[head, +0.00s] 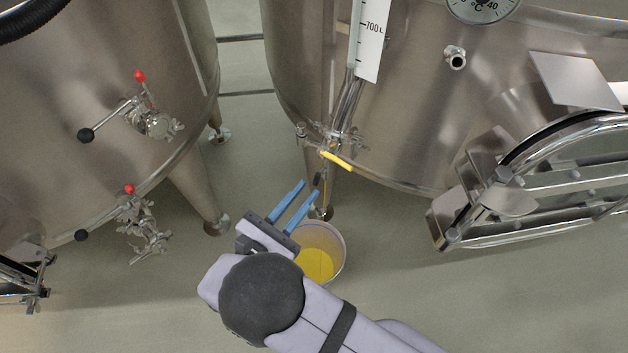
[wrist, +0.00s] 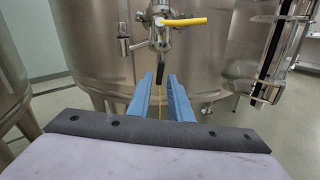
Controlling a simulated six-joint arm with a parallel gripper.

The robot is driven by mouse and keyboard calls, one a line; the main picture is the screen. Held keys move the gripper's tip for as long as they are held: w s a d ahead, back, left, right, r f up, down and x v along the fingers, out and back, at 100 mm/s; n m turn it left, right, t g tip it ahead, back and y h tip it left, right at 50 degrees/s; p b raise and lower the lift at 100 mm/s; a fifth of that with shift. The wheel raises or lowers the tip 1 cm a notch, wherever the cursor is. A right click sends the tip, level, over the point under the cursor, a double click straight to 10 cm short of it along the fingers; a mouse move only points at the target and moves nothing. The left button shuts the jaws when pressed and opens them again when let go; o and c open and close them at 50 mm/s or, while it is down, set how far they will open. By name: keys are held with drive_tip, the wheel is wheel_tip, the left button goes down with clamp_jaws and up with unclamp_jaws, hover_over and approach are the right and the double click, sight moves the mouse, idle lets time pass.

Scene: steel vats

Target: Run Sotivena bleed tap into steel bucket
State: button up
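The bleed tap sits low on the right-hand vat, with a yellow lever (head: 337,161) standing out to the right, roughly level in the wrist view (wrist: 185,21). A short dark spout (wrist: 161,70) hangs below it. A thin yellow stream falls from the spout into the bucket (head: 342,238), which stands on the floor and holds yellow liquid. My arm hides the bucket's lower left side. My gripper (head: 309,188) is open and empty, its blue fingers pointing toward the tap, just below and left of the lever. No name is readable on the vat.
The right-hand vat (head: 420,110) carries a level scale (head: 369,40), a dial and a hatch (head: 520,180) to the right. A second vat (head: 60,130) on the left has red-knobbed valves (head: 140,76). Vat legs stand near the bucket. The floor in front is clear.

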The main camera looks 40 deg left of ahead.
drive_tip(key=shift+s+d, duration=0.15)
drive_tip(key=shift+s, duration=2.75)
